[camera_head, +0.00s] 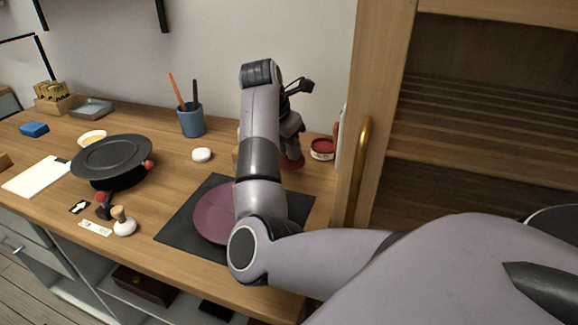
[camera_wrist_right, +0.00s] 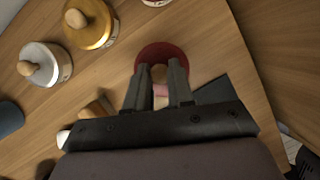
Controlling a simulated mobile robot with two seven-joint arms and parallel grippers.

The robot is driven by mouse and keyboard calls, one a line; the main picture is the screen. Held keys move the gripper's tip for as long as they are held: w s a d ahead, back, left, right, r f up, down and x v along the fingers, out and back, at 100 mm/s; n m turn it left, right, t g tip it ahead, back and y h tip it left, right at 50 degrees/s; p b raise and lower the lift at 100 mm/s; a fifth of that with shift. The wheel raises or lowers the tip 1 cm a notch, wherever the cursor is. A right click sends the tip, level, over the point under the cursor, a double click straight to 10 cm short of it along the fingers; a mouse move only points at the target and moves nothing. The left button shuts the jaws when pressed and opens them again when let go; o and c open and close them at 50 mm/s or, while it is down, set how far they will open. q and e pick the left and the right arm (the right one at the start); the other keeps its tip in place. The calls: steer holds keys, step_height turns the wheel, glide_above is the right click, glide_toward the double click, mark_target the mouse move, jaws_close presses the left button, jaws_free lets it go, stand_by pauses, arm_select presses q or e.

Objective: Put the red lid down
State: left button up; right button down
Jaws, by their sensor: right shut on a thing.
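The red lid (camera_wrist_right: 150,53) is a round dark red disc with a wooden knob, seen from above in the right wrist view. My right gripper (camera_wrist_right: 160,78) is shut on its knob. In the head view the red lid (camera_head: 293,163) shows partly at the back of the counter, under my right gripper (camera_head: 291,148), with much of it hidden by my arm. It is low over the wood; I cannot tell whether it touches. My left gripper is not in view.
A red tin (camera_head: 322,149) stands right of the lid, near the cabinet's gold handle (camera_head: 362,165). In the wrist view a gold-lidded jar (camera_wrist_right: 90,28) and a white-lidded jar (camera_wrist_right: 40,66) stand left. A plum plate (camera_head: 213,213) lies on a dark mat (camera_head: 174,228) in front.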

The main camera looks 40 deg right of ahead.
mark_target(289, 160)
step_height(289, 160, down, 4)
steer(key=shift+b, duration=1.1)
steer(key=shift+r, duration=0.1)
steer(key=shift+f, duration=0.25)
steer(key=c, duration=1)
jaws_free()
steer(key=shift+r, duration=0.1)
steer(key=shift+r, duration=0.1)
steer(key=shift+r, duration=0.2)
steer(key=v, duration=1.1)
steer(key=shift+a+r, duration=0.1)
steer(key=shift+r, duration=0.25)
